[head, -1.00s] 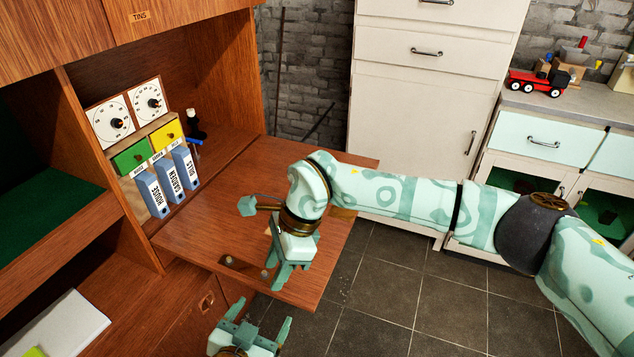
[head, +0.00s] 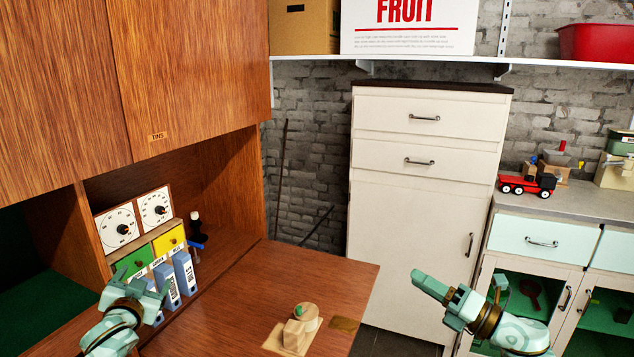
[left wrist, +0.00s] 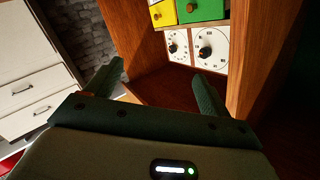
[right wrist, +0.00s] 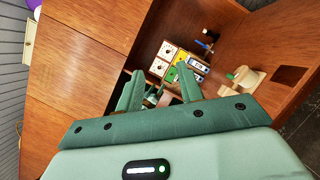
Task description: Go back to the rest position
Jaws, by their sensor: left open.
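My left gripper (head: 140,292) is raised at the lower left, in front of the blue binders, with nothing in it. Its two fingers also stand apart in the left wrist view (left wrist: 155,85), with the dials beyond. My right gripper (head: 462,290) is at the lower right, clear of the desk flap and in front of the white cabinet. In the right wrist view its fingers (right wrist: 160,88) are apart and empty. A wooden piece with a round part and a green spot (head: 298,328) sits on the fold-out flap (head: 250,285), apart from both grippers.
The teak wall unit (head: 190,60) stands at the left, with dials (head: 138,218), green and yellow drawers (head: 168,240) and binders (head: 184,272). A white cabinet (head: 420,220) stands behind. A red toy truck (head: 525,185) is on the right counter.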

